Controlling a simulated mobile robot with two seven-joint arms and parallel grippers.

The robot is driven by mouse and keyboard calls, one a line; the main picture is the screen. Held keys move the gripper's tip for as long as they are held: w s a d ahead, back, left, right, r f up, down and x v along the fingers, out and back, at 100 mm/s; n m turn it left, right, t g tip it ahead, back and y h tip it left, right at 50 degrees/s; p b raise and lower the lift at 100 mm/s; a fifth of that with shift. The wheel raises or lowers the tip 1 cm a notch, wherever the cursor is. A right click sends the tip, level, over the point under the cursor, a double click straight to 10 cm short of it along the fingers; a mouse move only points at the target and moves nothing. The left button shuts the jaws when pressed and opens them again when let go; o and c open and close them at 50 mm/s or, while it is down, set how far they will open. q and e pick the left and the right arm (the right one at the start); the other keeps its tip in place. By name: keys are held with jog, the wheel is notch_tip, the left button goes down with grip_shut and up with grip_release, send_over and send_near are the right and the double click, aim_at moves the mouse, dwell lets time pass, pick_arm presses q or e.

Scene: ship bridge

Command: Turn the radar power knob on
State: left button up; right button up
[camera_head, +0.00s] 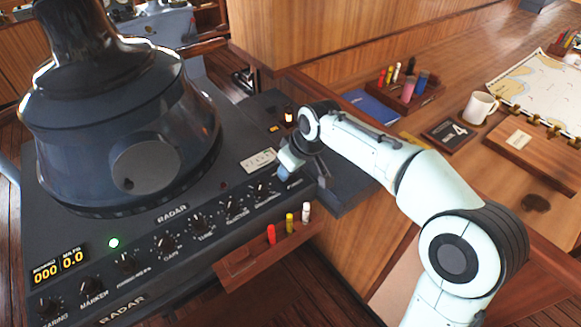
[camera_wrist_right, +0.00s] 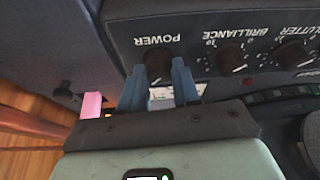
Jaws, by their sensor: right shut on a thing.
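The radar console (camera_head: 130,220) fills the left of the head view, with a row of black knobs along its sloped front panel. The power knob (camera_wrist_right: 157,57) shows under its POWER label, upside down, in the right wrist view. My right gripper (camera_wrist_right: 159,78) has its two blue fingers on either side of this knob, shut on it. In the head view, my right gripper (camera_head: 286,171) is at the right end of the knob row and hides the knob. The knob's pointer direction cannot be made out. My left gripper is not in view.
The brilliance knob (camera_wrist_right: 231,58) is close beside the power knob. A green lamp (camera_head: 113,242) glows on the panel. A wooden pen holder (camera_head: 250,262) juts below the console front. A mug (camera_head: 480,107) and a chart (camera_head: 535,85) are on the desk at right.

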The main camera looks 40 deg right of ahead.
jog(key=shift+m, duration=0.5)
jog(key=o, duration=1)
jog(key=shift+o, duration=0.2)
jog(key=p+v, duration=0.1)
jog(key=v, duration=1.2)
jog(key=shift+a+r+p, duration=0.2)
jog(key=shift+a+p, duration=0.1)
jog(key=shift+s+f, duration=0.1)
